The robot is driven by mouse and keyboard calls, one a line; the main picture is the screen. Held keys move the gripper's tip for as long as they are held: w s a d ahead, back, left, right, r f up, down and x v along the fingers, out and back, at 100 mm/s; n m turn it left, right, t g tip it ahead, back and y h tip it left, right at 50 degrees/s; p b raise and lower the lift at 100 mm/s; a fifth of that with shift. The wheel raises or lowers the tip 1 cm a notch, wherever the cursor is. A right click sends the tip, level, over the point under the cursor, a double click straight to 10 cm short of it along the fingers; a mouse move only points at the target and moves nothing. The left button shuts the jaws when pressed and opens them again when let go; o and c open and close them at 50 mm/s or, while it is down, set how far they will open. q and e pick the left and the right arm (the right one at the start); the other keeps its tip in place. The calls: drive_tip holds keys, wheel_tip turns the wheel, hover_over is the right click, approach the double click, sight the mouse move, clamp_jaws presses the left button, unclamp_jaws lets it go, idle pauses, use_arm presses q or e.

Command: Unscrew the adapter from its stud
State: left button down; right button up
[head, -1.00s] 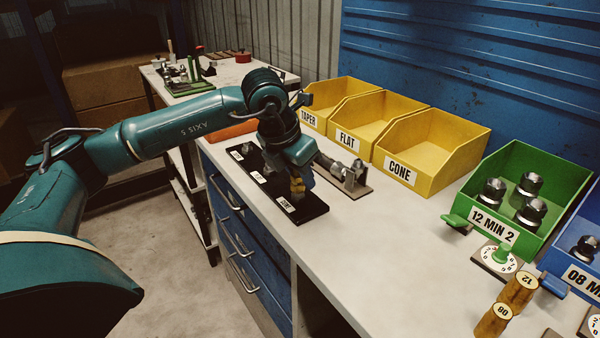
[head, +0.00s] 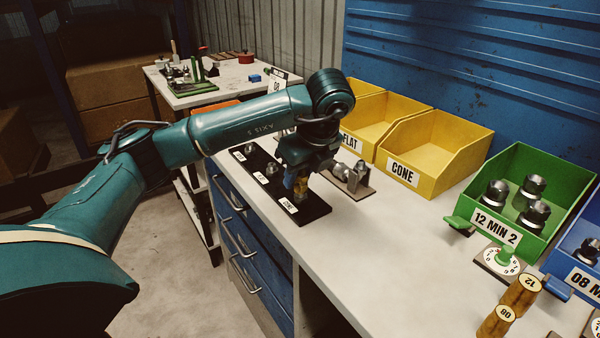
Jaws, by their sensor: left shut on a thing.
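The black board (head: 315,211) with white labels lies along the left edge of the bench. Two metal adapters stand on it, one at the far end (head: 250,150) and one in the middle (head: 271,169). My left gripper (head: 300,190) points down at the near end of the board, by the third label. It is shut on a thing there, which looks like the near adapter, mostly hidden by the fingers. Whether a stud is still inside it cannot be seen. My right gripper is out of view.
A metal fixture on a brown plate (head: 362,190) stands close to the right of my gripper. Yellow bins (head: 432,150), a green bin (head: 515,236) and a blue bin line the back. Wooden-coloured cylinders (head: 520,293) stand at the near right. The bench middle is clear.

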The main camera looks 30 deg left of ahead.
use_arm(q)
drive_tip(key=n+g, duration=0.1)
drive_tip(key=n, duration=0.2)
drive_tip(key=n+g, duration=0.1)
drive_tip(key=n, duration=0.1)
drive_tip(key=shift+r+n, duration=0.15)
drive_tip(key=shift+n, duration=0.25)
drive_tip(key=shift+s+r+p, duration=0.1)
drive_tip(key=shift+r+p, duration=1)
drive_tip(key=shift+p, duration=0.2)
drive_tip(key=shift+r+p, duration=0.45)
drive_tip(key=shift+p, duration=0.05)
drive_tip(key=shift+g, duration=0.3)
drive_tip(key=r+p, duration=0.4)
drive_tip(key=shift+w+r+p, duration=0.3)
drive_tip(key=shift+w+p, duration=0.05)
drive_tip(key=shift+p, duration=0.05)
